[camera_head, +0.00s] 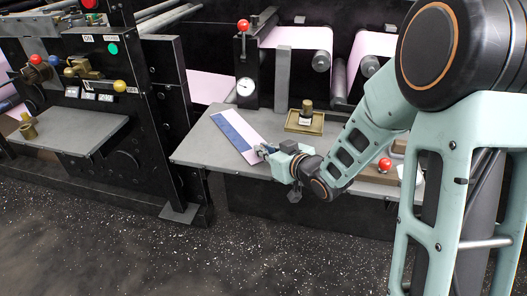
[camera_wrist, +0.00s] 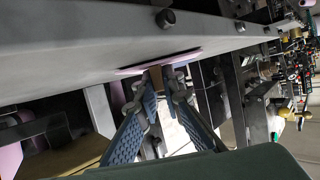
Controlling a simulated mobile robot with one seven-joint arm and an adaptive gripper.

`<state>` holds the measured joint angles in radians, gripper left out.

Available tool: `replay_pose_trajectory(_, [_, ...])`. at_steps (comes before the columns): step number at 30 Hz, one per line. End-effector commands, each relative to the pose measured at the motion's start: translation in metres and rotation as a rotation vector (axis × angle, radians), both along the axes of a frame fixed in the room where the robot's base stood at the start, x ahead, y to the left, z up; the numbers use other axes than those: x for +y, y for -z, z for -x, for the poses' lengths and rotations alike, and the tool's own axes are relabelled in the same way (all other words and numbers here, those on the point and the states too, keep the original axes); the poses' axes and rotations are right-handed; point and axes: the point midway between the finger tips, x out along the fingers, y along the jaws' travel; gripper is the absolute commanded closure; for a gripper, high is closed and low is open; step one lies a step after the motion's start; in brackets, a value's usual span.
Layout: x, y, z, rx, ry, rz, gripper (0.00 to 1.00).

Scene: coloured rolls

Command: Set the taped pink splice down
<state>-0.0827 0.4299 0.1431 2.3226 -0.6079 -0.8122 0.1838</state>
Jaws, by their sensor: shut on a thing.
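The pink splice (camera_head: 238,136) is a long flat strip with a blue band of tape along it. In the head view it lies over the grey table (camera_head: 205,150), on or just above it; I cannot tell if it fully touches. My gripper (camera_head: 266,151) is shut on the splice's near right end. In the wrist view the splice (camera_wrist: 135,70) shows edge-on as a thin pink line, close against a grey surface. My gripper's blue fingers (camera_wrist: 161,82) pinch it there, with a small brown piece between them.
A brass tray (camera_head: 291,126) with a brass weight (camera_head: 307,108) stands to the right of the splice. A round gauge (camera_head: 245,87) on a black post stands behind it. Pink web and rollers (camera_head: 321,61) are at the back.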

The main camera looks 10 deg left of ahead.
Motion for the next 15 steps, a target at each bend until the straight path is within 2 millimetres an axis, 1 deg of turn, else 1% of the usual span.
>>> replay_pose_trajectory(6, [0.0001,0.0047,0.0,0.0,0.0,0.0,1.0])
replay_pose_trajectory(7, [0.0002,0.003,0.0001,0.0,0.0,0.0,0.89])
replay_pose_trajectory(11, [0.0002,0.0026,0.0001,0.0,0.0,0.0,0.75])
replay_pose_trajectory(15, [0.0002,0.0026,0.0001,0.001,0.0,0.001,0.75])
